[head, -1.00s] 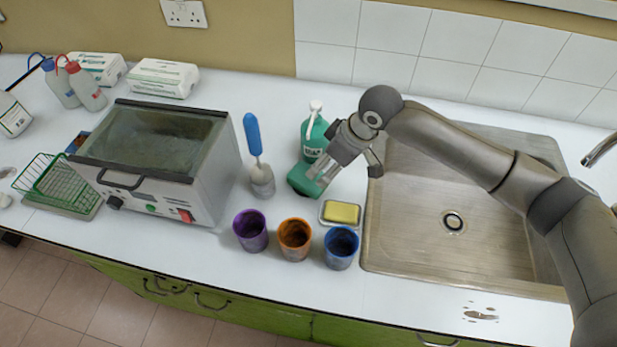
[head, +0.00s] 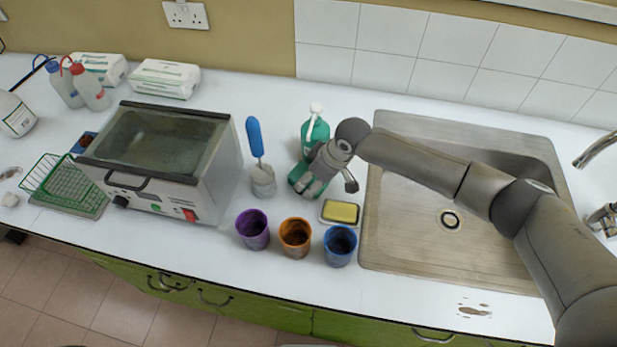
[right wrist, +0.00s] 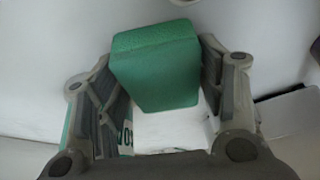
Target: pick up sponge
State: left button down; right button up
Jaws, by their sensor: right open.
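A green sponge (head: 294,174) stands at the foot of the green pump bottle (head: 315,132), left of the sink. My right gripper (head: 309,190) is over it and hides much of it in the head view. In the right wrist view the sponge (right wrist: 155,65) is a rough green block between the two spread fingers. The right gripper is open; I cannot tell whether a finger touches the sponge. A yellow block (head: 341,212) lies in a small dish just right of the gripper. My left gripper is not in view.
Purple (head: 253,229), orange (head: 295,237) and blue (head: 340,245) cups stand near the counter's front. A blue-handled brush (head: 255,138) stands in a holder to the left, beside a grey bath (head: 160,150). The sink (head: 420,250) is at right.

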jog(key=c, duration=0.3)
jog(key=shift+r, duration=0.2)
jog(key=shift+r+b, duration=0.55)
jog(key=shift+r, duration=0.05)
jog(key=shift+s+a+r+b, duration=0.2)
jog(key=shift+s+r+b, duration=0.4)
jog(key=shift+s+r, duration=1.55)
jog(key=shift+s+a+r+b, duration=0.2)
jog(key=shift+s+r+b, duration=0.4)
jog(key=shift+s+r, duration=1.5)
jog(key=shift+s+a+r+b, duration=0.2)
jog(key=shift+s+r+b, duration=0.4)
jog(key=shift+s+r, duration=1.55)
jog(key=shift+s+f, duration=0.6)
jog(key=shift+f, duration=0.05)
